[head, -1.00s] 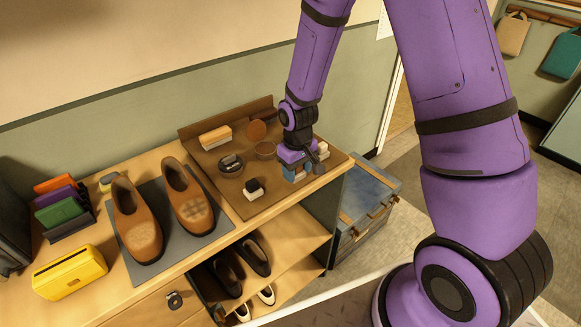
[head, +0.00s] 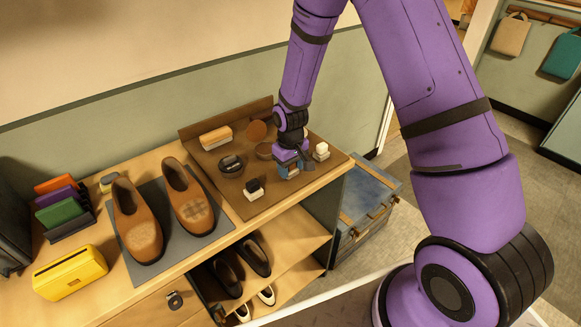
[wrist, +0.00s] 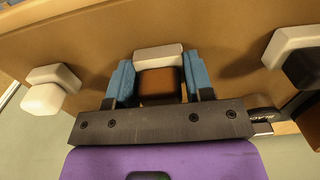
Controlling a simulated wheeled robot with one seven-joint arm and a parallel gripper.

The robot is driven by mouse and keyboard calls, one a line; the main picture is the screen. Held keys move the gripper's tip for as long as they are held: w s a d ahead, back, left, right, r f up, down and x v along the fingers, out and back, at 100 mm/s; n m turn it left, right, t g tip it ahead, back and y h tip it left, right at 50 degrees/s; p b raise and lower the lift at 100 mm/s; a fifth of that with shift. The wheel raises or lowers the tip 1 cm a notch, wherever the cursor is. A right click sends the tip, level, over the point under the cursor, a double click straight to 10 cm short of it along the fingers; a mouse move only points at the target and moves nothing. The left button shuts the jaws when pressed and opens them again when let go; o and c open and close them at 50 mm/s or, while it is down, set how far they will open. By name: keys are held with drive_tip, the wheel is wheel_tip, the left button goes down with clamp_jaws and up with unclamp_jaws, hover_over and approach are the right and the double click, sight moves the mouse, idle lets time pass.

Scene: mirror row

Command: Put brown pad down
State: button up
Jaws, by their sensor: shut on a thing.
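My gripper (head: 288,170) is over the right front part of the brown tray (head: 222,185) on the bench. In the wrist view its two blue fingers (wrist: 159,82) are shut on the brown pad (wrist: 160,87), which has a pale block (wrist: 159,57) along one side. The pad stays between the fingers, low over the tray; I cannot tell whether it touches the surface. In the head view the gripper hides most of the pad.
A round tin (head: 231,164), a brush (head: 215,136) and brown shoes (head: 138,222) are farther left. The bench's front edge is close.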

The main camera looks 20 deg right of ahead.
drive_tip(key=o, duration=0.9)
drive_tip(key=shift+f, duration=0.1)
drive_tip(key=s+d+r+t, duration=0.1)
drive_tip(key=s+r, duration=0.1)
drive_tip(key=r, duration=1)
drive_tip(key=s+d+r, duration=0.1)
drive_tip(key=s+r, duration=0.2)
drive_tip(key=r, duration=0.8)
drive_tip(key=s+d+r+m+t, duration=0.1)
drive_tip(key=s+d+r+t, duration=0.1)
drive_tip(key=s+r, duration=0.6)
drive_tip(key=s+d+r+m+t, duration=0.2)
drive_tip(key=s+r, duration=0.6)
drive_tip(key=s, duration=0.8)
drive_tip(key=shift+d+r+m, duration=0.2)
drive_tip(key=shift+d+m, duration=0.1)
drive_tip(key=shift+d, duration=0.1)
